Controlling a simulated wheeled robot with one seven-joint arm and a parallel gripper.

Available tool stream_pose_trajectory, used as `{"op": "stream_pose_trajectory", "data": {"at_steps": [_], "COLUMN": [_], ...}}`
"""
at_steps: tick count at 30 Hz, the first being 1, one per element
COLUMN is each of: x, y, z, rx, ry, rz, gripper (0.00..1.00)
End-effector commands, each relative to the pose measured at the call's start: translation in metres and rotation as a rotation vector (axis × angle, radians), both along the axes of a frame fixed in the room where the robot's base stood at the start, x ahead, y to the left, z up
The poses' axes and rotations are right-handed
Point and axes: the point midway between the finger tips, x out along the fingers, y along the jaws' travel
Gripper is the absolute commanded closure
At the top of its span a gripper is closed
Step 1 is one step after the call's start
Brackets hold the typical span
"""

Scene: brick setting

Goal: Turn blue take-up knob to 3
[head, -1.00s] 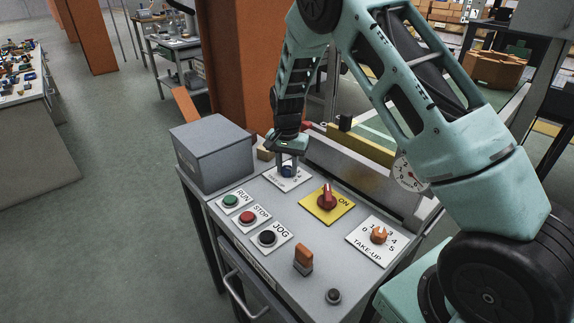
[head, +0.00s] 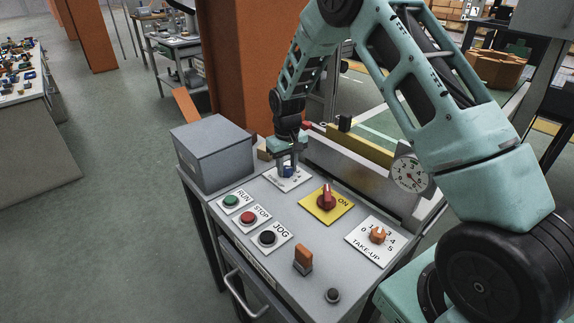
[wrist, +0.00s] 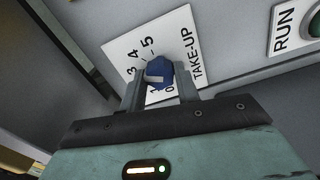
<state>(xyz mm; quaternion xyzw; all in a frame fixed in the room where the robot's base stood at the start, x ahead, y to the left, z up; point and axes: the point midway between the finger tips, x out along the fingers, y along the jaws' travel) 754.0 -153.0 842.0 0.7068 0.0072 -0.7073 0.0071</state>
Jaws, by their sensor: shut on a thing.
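The blue take-up knob (head: 288,171) sits on a white plate (head: 297,182) at the far end of the grey panel. In the wrist view the blue knob (wrist: 159,72) has a pale pointer mark, and its plate (wrist: 125,48) reads TAKE-UP with 3, 4 and 5 visible; the low numbers are partly hidden. My gripper (head: 287,168) comes down from above, and it also shows in the wrist view (wrist: 158,85). Its two fingers are shut on the blue knob, one on each side. The pointer's exact number is hard to tell.
An orange take-up knob (head: 377,235) and a red switch on a yellow ON plate (head: 315,207) are to the right. RUN (head: 231,201), STOP and JOG buttons line the front. A grey box (head: 212,152) stands close left of my gripper. A round gauge (head: 409,175) is behind.

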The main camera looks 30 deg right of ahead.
Motion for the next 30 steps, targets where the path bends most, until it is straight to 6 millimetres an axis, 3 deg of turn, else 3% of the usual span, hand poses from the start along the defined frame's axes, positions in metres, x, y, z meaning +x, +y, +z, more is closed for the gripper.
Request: {"op": "stream_pose_trajectory", "data": {"at_steps": [9, 24, 25, 27, 30], "x": [0.0005, 0.0006, 0.0006, 0.0006, 0.0005], "y": [-0.0004, -0.0004, -0.0005, -0.0004, -0.0003], "z": [0.0007, 0.0006, 0.0006, 0.0006, 0.0005], "rx": [0.0, -0.001, -0.001, -0.001, -0.001], "ry": [-0.001, -0.002, -0.002, -0.002, -0.001], "rz": [0.104, 0.12, 0.12, 0.12, 0.12], "gripper": [0.91, 0.91, 0.63, 0.47, 0.47]}}
